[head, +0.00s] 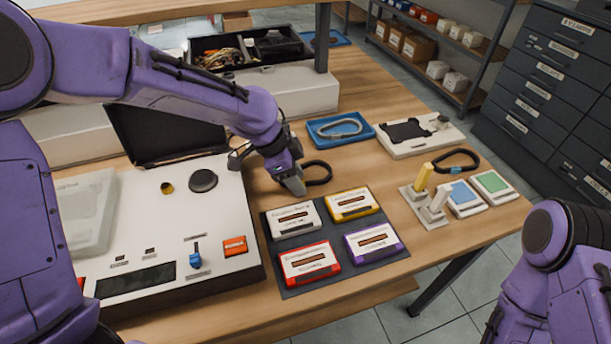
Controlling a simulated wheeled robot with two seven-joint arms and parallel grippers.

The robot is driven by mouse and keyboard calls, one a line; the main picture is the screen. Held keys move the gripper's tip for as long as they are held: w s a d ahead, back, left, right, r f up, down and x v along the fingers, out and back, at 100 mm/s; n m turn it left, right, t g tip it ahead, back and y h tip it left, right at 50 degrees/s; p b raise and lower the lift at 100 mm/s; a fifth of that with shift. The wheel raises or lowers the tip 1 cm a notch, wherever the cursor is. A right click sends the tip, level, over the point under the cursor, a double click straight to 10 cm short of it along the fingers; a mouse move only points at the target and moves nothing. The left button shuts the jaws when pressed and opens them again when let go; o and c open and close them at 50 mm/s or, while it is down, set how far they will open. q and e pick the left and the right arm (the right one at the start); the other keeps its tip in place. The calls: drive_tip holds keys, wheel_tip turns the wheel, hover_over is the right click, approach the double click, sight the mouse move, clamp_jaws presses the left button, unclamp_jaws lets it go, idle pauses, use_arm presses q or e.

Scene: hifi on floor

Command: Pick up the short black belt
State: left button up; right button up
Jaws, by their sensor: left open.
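A small black belt loop (319,173) lies on the wooden table behind the cassette mat. A second black loop (457,161) with a small blue band lies further right on the table; I cannot tell for sure which one is shorter. My left gripper (294,184) points down just left of the first loop, close to it or over its left edge. Its jaws are open, and it partly hides that loop's left side. Whether the fingers touch the belt I cannot tell. My right arm shows at the lower right, but its gripper is out of view.
A dark mat (330,277) with several cassettes lies in front. A blue tray (341,141) holds a grey loop. A white deck (170,245) with an open black lid stands left. Bare wood surrounds the first loop.

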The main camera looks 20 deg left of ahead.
use_arm(q)
clamp_jaws()
drive_tip(key=shift+r, duration=0.1)
